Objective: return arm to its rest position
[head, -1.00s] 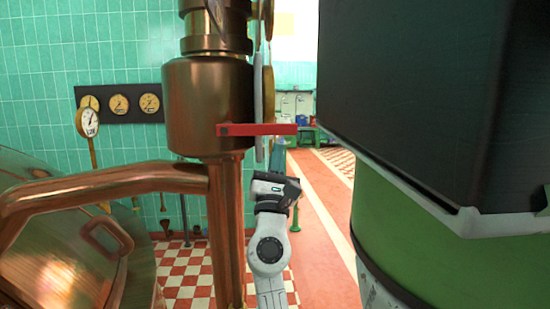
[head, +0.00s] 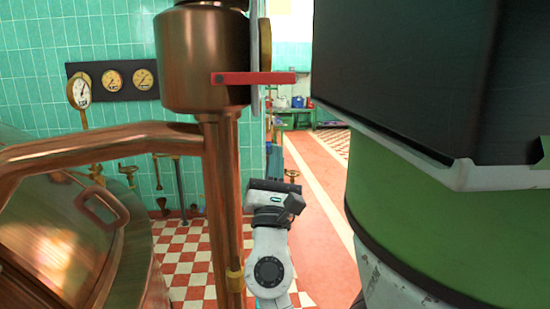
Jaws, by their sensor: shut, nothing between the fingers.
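My white and grey arm rises from the bottom centre of the head view. My gripper (head: 275,158) points away from me at its top end, its fingers small and partly merging with the background; it is shut and empty. A red lever (head: 253,78) sticks out to the right from the copper cylinder (head: 202,60), above my gripper. There is a clear gap between the lever and my gripper.
A copper pipe (head: 100,145) and upright column stand close on the left of my arm, by a copper kettle (head: 60,235). A large green and black body (head: 430,205) fills the right. Between them a red floor strip (head: 310,205) is open. Gauges (head: 112,80) hang on the tiled wall.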

